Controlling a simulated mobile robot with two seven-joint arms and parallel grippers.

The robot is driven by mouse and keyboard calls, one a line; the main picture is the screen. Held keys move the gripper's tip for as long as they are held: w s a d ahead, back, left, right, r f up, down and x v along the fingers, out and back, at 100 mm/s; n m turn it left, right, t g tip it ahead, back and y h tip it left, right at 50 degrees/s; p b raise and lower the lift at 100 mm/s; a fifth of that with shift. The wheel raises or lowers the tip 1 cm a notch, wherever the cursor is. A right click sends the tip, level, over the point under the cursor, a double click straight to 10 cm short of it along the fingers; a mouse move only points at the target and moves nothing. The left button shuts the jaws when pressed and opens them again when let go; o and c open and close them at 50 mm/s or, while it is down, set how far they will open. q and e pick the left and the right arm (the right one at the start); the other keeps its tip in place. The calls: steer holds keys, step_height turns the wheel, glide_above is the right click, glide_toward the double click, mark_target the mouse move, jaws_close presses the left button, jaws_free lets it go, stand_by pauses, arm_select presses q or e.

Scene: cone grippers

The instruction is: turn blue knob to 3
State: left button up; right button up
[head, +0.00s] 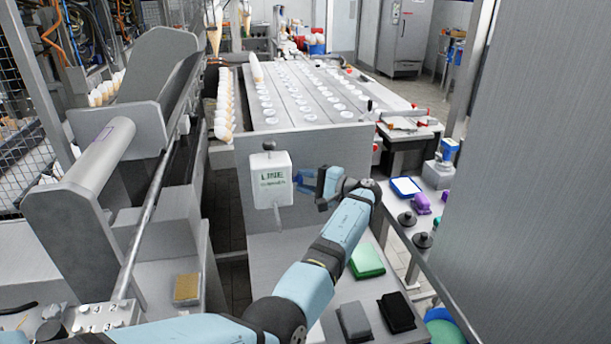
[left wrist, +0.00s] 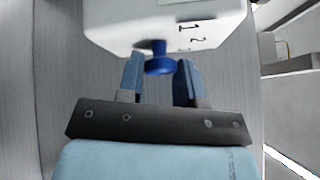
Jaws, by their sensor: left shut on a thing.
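A white box (head: 271,179) with dark lettering is mounted on a grey upright panel. In the left wrist view, the box (left wrist: 200,35) has a blue knob (left wrist: 159,65) under its near face, with the printed marks 1 and 2 beside it. My left gripper (head: 305,180) is at the right side of the box. Its two blue fingers (left wrist: 160,68) are on either side of the knob and shut on it. I cannot read which number the knob points to, and a 3 does not show. In the head view the knob is hidden by the fingers. My right gripper is not in view.
The grey panel (head: 330,150) stands close behind the box and gripper. A long tray table (head: 300,95) lies beyond the panel.

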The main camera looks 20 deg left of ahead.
arm_select(q)
steer(key=shift+m+h+p, duration=0.3)
steer(key=shift+m+p, duration=0.05)
steer(key=shift+m, duration=0.05)
steer(key=o, duration=0.9)
steer(key=shift+o, duration=0.2)
